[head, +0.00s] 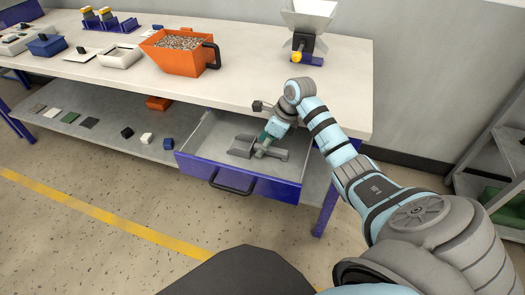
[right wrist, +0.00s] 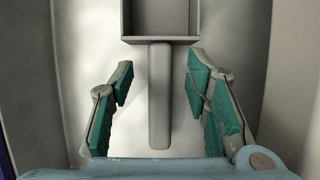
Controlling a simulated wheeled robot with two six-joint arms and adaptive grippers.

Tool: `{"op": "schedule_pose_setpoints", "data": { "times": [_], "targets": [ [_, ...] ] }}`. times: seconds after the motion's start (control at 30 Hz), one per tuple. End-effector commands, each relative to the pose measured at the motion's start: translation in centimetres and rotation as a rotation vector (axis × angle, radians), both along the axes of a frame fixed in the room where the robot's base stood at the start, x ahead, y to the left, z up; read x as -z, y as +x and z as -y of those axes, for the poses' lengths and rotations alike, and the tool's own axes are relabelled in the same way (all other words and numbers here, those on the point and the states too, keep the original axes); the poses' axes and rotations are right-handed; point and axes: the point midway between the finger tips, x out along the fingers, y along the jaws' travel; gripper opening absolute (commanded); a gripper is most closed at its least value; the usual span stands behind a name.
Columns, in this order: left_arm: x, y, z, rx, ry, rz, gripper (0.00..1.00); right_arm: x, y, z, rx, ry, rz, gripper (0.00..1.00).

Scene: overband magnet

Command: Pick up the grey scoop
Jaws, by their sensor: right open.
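The grey scoop (head: 240,147) lies in the open drawer (head: 240,180), which has a blue front and a dark handle. In the right wrist view the scoop's square pan (right wrist: 160,18) is at the top and its straight handle (right wrist: 159,100) runs down the middle. My right gripper (head: 263,142) reaches down into the drawer over the scoop. In the wrist view its teal-padded fingers (right wrist: 159,85) are open, one on each side of the handle, with a visible gap on both sides. My left gripper is not in view.
The drawer walls surround my right gripper. On the white bench (head: 245,85) above stand an orange bin (head: 167,62) of grey pieces and a white hopper (head: 308,15). Small blocks and flat plates lie on the lower shelf (head: 100,115). A grey rack (head: 495,150) stands at the right.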

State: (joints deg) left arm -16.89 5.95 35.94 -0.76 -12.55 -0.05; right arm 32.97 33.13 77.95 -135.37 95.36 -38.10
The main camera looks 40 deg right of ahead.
Motion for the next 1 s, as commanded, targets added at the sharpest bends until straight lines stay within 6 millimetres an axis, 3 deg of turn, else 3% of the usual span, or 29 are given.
{"op": "schedule_pose_setpoints", "data": {
  "times": [0.2,0.4,0.5,0.8,1.0],
  "targets": [
    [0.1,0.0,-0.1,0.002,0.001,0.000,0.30,0.3,0.2,-0.1,-0.002,-0.001,0.000,0.43],
    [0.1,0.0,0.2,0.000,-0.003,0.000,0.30,0.3,0.2,-0.1,-0.002,-0.001,0.000,0.11],
    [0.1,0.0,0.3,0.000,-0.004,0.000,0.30,0.3,0.2,-0.1,-0.002,0.000,0.001,0.00],
    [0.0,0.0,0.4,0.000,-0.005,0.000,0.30,0.0,0.2,-0.1,-0.002,0.000,0.001,0.00],
    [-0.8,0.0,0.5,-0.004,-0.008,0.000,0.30,-2.6,0.3,-0.1,-0.002,-0.001,0.003,0.00]
  ]
}}
